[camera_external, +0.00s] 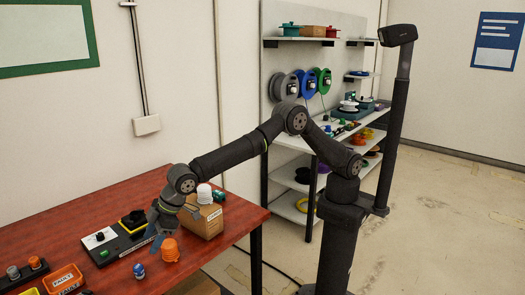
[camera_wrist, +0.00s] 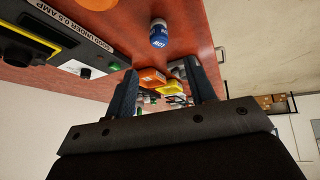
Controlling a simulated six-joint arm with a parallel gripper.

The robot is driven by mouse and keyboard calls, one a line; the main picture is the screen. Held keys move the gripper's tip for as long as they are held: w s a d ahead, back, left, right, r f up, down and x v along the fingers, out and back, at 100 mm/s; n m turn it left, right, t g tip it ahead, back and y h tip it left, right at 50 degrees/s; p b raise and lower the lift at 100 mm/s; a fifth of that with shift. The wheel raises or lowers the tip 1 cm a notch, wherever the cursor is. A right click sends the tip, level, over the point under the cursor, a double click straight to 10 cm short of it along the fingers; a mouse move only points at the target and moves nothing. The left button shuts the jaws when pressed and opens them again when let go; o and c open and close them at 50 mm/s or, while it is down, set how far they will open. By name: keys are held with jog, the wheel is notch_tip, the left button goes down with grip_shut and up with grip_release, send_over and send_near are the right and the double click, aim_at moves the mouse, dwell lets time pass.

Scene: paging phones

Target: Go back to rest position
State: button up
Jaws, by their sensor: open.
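My gripper (camera_external: 157,240) hangs at the end of my arm over the right part of the red table (camera_external: 100,205), near the black-and-white test panel (camera_external: 112,246). In the wrist view, my two dark fingers (camera_wrist: 160,78) stand apart with nothing held between them. A small blue cylinder with a white cap (camera_wrist: 158,34) lies beyond the fingertips in the wrist view; a blue cylinder (camera_external: 139,271) also stands on the table near the gripper. An orange object (camera_external: 169,250) stands just right of the gripper in the external view.
A cardboard box (camera_external: 203,224) with a white item (camera_external: 205,193) above it is near the table's right edge. A shelf unit (camera_external: 300,142) with spools stands behind my arm. The floor at right (camera_external: 445,220) is clear.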

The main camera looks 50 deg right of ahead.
aim_at(139, 267)
jog(key=x, duration=1)
notch_tip(139, 267, up, 4)
jog(key=shift+w+r, duration=0.1)
jog(key=shift+r, duration=0.15)
jog(key=w+d+r+m+t+h, duration=0.1)
jog(key=w+d+r, duration=0.3)
jog(key=w+d, duration=0.5)
jog(key=w+d+r+m, duration=0.25)
jog(key=w+d, duration=0.35)
jog(key=w, duration=0.4)
jog(key=w+d+r+m+t+h, duration=0.1)
jog(key=w+d+r, duration=0.4)
jog(key=w+d, duration=0.4)
jog(key=s+a+f, duration=0.2)
jog(key=a+f, duration=0.2)
jog(key=a, duration=0.3)
jog(key=shift+a+f, duration=0.25)
jog(key=shift+a, duration=0.15)
